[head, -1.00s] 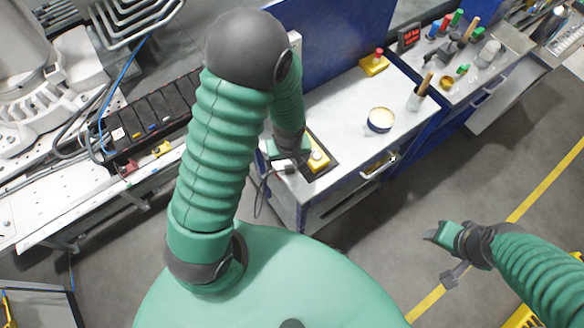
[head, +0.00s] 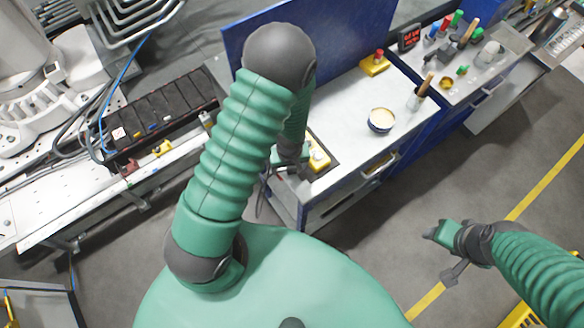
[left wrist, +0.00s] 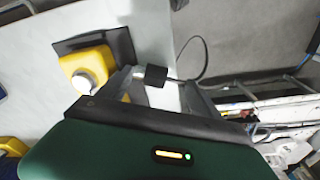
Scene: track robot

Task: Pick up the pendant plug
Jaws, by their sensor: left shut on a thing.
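The black pendant plug (left wrist: 155,76) sits between the two fingertips of my left gripper (left wrist: 157,82) in the left wrist view, and the gripper is shut on it. A thin dark cable (left wrist: 205,60) runs from the plug and loops to the right. In the head view my left gripper (head: 290,170) is low at the near left corner of the workbench; the plug is hard to make out there. A yellow box with a pale button (head: 318,157) is just right of the gripper. My right gripper (head: 432,232) hangs over the floor, its fingers unclear.
The workbench (head: 345,120) holds a round tin (head: 381,119), a cup with a brush (head: 415,98) and a yellow box with a red button (head: 375,64). A blue panel (head: 300,35) stands behind. A black parts tray (head: 155,120) lies left.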

